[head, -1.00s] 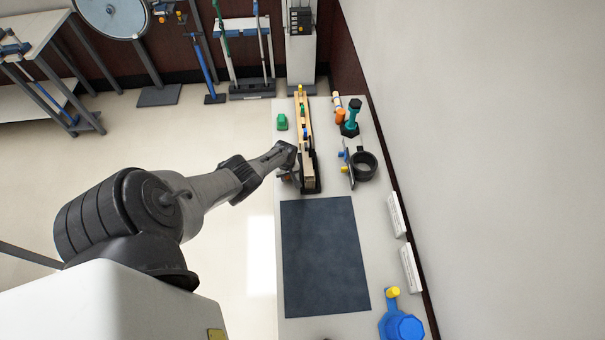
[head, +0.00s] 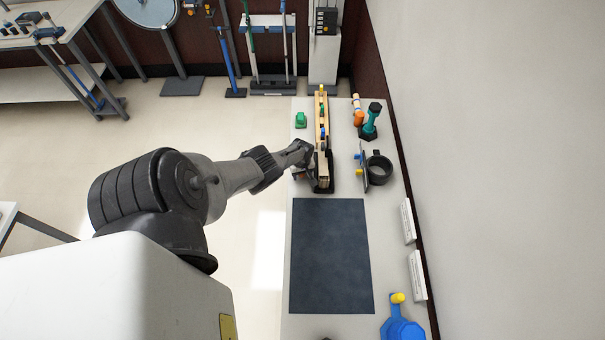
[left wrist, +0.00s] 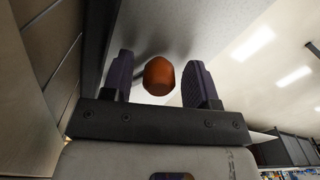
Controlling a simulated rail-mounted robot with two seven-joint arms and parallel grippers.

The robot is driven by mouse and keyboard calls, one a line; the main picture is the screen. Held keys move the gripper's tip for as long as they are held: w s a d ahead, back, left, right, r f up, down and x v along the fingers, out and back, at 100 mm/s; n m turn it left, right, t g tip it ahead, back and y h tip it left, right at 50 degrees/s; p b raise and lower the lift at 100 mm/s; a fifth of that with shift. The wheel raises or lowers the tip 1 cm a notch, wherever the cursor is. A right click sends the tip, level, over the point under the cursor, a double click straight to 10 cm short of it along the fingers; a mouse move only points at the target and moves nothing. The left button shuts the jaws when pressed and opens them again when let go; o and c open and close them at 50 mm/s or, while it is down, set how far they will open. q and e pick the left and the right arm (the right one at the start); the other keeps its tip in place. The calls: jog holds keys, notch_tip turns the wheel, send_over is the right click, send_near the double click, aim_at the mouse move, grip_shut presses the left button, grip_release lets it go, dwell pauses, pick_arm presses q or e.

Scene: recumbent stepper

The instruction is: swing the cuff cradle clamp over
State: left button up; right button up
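My left gripper (head: 301,170) is at the left side of a long wooden rail (head: 324,130) in a black base on the bench. In the left wrist view its two dark fingers (left wrist: 160,82) are apart. A rounded orange knob (left wrist: 158,76) shows between them, with a gap on each side; I see no contact. I cannot tell for sure which part is the cuff cradle clamp; the knob may belong to it. In the head view, my gripper and wrist largely hide that spot. My right gripper is in neither view.
The bench (head: 385,215) stands along the right wall. A dark mat (head: 332,255) lies nearer, clear of objects. Right of the rail are a black ring holder (head: 379,168) and a teal dumbbell-like piece (head: 371,121). A blue device (head: 402,328) is at the front.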

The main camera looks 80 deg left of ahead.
pick_arm(q)
jog(key=shift+w+d, duration=0.1)
jog(key=shift+w, duration=0.05)
jog(key=shift+r, duration=0.1)
jog(key=shift+r+p, duration=4.35)
jog(key=shift+r, duration=2.5)
